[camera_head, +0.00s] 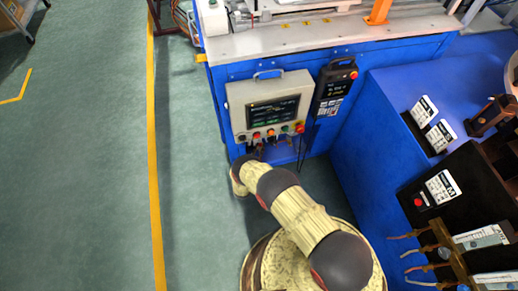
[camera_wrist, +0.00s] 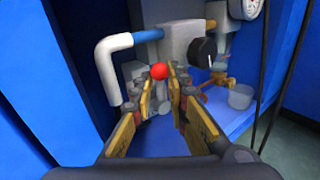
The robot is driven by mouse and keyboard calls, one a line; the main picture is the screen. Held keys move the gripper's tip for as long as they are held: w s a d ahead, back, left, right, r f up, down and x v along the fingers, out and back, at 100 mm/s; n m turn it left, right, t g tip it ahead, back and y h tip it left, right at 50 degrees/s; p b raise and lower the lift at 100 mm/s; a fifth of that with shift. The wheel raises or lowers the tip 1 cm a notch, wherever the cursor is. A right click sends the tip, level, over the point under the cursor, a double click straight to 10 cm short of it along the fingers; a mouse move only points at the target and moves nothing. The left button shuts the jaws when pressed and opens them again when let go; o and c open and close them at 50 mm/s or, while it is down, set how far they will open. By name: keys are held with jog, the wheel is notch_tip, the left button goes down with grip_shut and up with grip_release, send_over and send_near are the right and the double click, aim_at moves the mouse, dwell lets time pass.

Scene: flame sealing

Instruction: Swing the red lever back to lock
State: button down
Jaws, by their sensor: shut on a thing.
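The red lever shows only as a round red ball knob (camera_wrist: 159,71) in the wrist view; its shaft is hidden by the fingers. My gripper (camera_wrist: 163,84) has its fingertips closed in around the lever just at the knob. A grey-white valve or regulator body (camera_wrist: 186,42) with a black knob (camera_wrist: 203,54) is right behind the lever. In the head view my arm reaches in below the control panel, and the lever and fingertips are hidden there.
A white pipe (camera_wrist: 107,70) with a blue section bends down at left. A pressure gauge (camera_wrist: 245,8) is at upper right. Blue cabinet walls enclose the spot. In the head view a control panel (camera_head: 247,121) hangs above my gripper, with a black pendant (camera_head: 331,92) beside it.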

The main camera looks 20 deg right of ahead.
jog(key=shift+d+f+m+g+y+p, duration=0.1)
jog(key=shift+d+m+g+y+p, duration=0.35)
jog(key=shift+m, duration=0.3)
jog(key=shift+d+m+g+y+p, duration=0.2)
jog(key=shift+d+m+y+p, duration=0.15)
jog(key=shift+m+y, duration=0.35)
jog(key=shift+d+f+m+g+y+p, duration=0.1)
jog(key=shift+d+m+g+y+p, duration=0.35)
jog(key=shift+m, duration=0.4)
jog(key=c, duration=1.9)
grip_release()
jog(key=shift+a, duration=0.1)
jog(key=v, duration=1.2)
jog(key=shift+o, duration=0.3)
